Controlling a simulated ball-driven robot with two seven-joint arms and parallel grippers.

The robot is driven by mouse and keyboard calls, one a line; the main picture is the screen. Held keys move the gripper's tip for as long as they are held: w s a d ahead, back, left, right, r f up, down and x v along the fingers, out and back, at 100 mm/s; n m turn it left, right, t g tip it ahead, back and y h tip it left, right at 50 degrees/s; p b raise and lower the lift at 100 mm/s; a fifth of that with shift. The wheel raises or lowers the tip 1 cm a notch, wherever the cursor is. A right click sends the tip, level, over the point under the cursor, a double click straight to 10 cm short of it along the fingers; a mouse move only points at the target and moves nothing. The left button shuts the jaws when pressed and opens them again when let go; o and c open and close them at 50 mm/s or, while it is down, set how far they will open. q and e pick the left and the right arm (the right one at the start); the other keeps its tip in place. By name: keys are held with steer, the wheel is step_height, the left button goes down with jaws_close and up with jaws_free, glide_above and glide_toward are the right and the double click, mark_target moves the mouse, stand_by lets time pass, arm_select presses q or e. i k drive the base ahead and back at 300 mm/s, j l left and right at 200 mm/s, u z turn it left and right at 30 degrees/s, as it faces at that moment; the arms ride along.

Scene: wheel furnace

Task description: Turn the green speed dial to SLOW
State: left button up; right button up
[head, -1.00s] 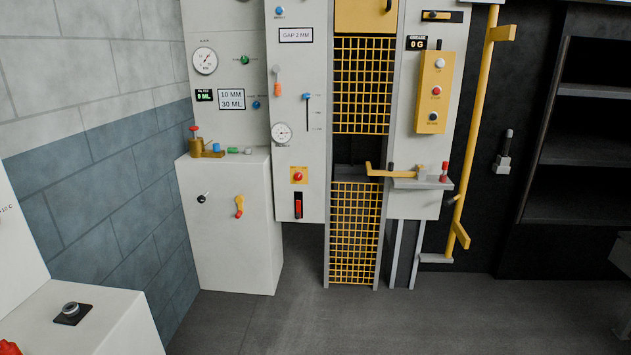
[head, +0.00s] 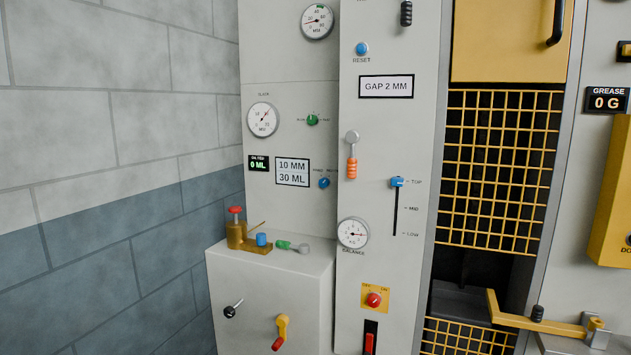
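The green dial (head: 312,120) is a small round knob on the upper grey panel, right of the slack gauge. Small labels stand on either side of it, too small to read surely. Its pointer looks roughly upright, but I cannot tell which label it is set to. Neither of my grippers shows in the head view, and nothing touches the dial.
A blue dial (head: 324,183) sits below it, beside the 10 MM / 30 ML sign (head: 292,172). An orange-handled lever (head: 351,157) and a blue slider (head: 397,183) are to the right. A grey cabinet (head: 265,290) with a brass pump (head: 238,233) juts out below.

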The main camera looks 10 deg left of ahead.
mark_target(313, 120)
steer(key=i+j, duration=0.2)
steer(key=i, duration=0.2)
steer(key=i+j+u, duration=0.1)
steer(key=i+j, duration=0.15)
steer(key=i, duration=0.15)
steer(key=i+j, duration=0.15)
steer(key=i, duration=0.25)
